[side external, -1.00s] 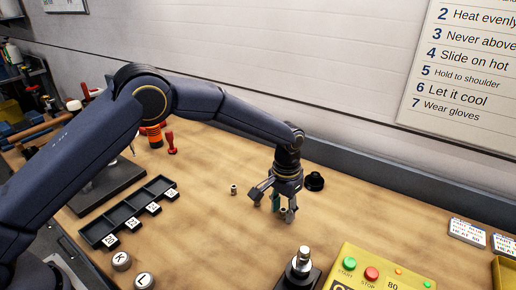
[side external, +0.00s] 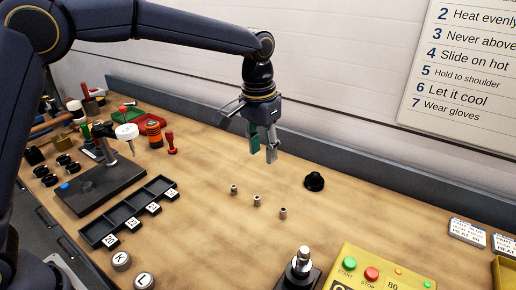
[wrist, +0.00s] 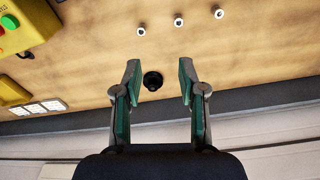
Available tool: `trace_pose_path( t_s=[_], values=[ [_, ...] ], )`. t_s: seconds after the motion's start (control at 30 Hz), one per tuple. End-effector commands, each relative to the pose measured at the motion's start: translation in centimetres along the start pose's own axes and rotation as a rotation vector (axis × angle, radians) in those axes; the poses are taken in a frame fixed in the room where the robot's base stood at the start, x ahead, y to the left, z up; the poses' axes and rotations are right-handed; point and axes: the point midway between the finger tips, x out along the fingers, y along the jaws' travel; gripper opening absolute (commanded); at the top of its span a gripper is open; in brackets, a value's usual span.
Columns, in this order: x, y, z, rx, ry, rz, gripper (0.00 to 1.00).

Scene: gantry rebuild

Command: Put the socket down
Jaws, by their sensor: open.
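Three small metal sockets stand apart in a slanting row on the wooden bench: a left one (side external: 234,189), a middle one (side external: 257,201) and a right one (side external: 283,213). In the wrist view they show along the top edge, as a left one (wrist: 141,31), a middle one (wrist: 178,21) and a right one (wrist: 219,13). My gripper (side external: 262,153) is open and empty, raised above the bench behind the row. Its spread fingers also show in the wrist view (wrist: 158,75). I cannot tell which socket the task means.
A black round knob-like piece (side external: 314,183) sits right of the sockets; the wrist view shows it between my fingers (wrist: 152,81), below them. A black slotted tray (side external: 120,216) lies left. A yellow button box (side external: 362,272) and a dark post stand (side external: 301,262) are in front. Bench around the sockets is clear.

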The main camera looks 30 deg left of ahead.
Motion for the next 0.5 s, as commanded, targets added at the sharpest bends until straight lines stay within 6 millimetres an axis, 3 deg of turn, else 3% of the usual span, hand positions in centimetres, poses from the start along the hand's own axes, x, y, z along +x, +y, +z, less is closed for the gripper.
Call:
trace_pose_path(
  t_s=[0.03,0.1,0.2,0.33,0.5],
  values=[
    [-2.7,-1.8,1.8,-0.022,0.038,0.002,0.41],
    [-5.6,-4.1,4.8,-0.047,0.089,0.003,0.41],
    [-8.6,-6.8,9.8,-0.082,0.163,-0.002,0.41],
    [-10.3,-9.4,16.9,-0.125,0.257,-0.019,0.41],
    [-9.5,-10.9,24.3,-0.169,0.354,-0.048,0.41]
  ],
)
